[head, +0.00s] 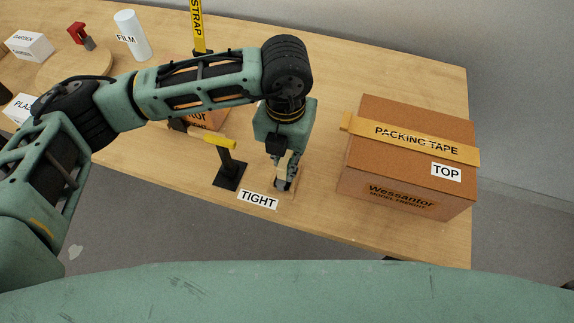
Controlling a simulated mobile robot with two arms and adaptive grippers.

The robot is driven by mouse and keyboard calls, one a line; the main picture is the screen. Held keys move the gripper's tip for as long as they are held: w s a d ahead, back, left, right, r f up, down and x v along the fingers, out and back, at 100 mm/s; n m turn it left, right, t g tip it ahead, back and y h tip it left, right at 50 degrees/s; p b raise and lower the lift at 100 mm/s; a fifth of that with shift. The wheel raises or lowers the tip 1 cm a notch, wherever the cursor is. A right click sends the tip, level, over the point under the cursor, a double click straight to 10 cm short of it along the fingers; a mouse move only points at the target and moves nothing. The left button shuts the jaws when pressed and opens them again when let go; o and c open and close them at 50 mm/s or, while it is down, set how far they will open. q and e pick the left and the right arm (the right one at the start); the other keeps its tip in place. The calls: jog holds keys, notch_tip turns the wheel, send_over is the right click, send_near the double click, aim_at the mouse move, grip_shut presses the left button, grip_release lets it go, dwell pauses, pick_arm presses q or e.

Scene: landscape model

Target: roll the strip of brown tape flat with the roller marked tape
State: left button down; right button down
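The strip of brown tape (412,138), printed PACKING TAPE, lies across the top of a brown cardboard box (385,178) at the right. Its left end sticks out a little past the box's left edge. My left gripper (285,182) points down at the table, left of the box and apart from it, behind the TIGHT label. A small pale piece shows at its fingers, too small to identify, and I cannot tell whether they hold it. I cannot make out a roller marked tape. My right gripper is not in view.
A black stand with a yellow handle (220,141) is just left of my gripper. An orange-brown box is partly hidden behind my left arm. A yellow STRAP post (197,25), white FILM roll (131,36) and red-and-black tool (80,36) stand farther back.

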pick_arm(q)
jog(key=shift+r, duration=0.1)
jog(key=shift+r+p, duration=1.15)
jog(key=shift+r, duration=1.8)
jog(key=shift+s+f, duration=0.1)
